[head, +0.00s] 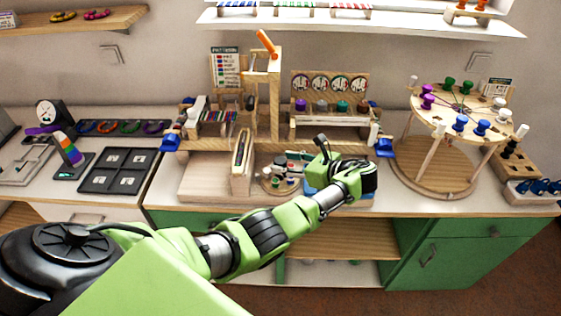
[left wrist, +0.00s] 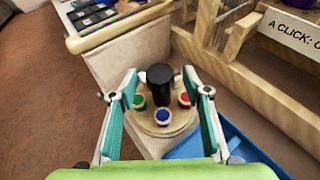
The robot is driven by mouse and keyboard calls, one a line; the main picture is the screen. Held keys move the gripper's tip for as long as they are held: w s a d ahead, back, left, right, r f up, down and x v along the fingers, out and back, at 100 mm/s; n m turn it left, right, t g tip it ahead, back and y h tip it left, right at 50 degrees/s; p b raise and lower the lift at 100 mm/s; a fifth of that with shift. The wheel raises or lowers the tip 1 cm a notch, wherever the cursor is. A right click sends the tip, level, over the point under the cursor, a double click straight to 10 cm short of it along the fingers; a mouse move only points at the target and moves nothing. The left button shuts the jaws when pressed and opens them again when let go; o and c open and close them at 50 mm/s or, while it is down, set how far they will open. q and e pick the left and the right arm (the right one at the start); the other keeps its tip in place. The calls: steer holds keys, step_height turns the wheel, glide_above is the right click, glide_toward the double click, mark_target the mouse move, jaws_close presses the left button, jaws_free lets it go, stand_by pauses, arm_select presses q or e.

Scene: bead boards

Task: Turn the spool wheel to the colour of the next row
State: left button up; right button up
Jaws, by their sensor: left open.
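The spool wheel (left wrist: 150,124) is a small round wooden disc with a black centre knob (left wrist: 160,80). In the left wrist view a green spool (left wrist: 139,103), a blue spool (left wrist: 163,117) and a red spool (left wrist: 184,99) stand on its near side; its far side is hidden behind the knob. My left gripper (left wrist: 160,86) is open, one finger on each side of the knob, with gaps showing. In the head view the wheel (head: 268,186) is partly hidden by my left gripper (head: 293,168). A pattern card (head: 225,67) stands behind, its rows too small to read. My right gripper is out of view.
A blue tray (left wrist: 235,147) lies close to the wheel's right. The wooden loom frame (head: 275,100) rises behind. A round stand with coloured bobbins (head: 460,105) is at the right, and a black tray (head: 118,171) at the left.

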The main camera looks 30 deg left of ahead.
arm_select(q)
steer(key=v, duration=0.9)
steer(key=shift+d+r, duration=0.1)
steer(key=shift+d, duration=0.15)
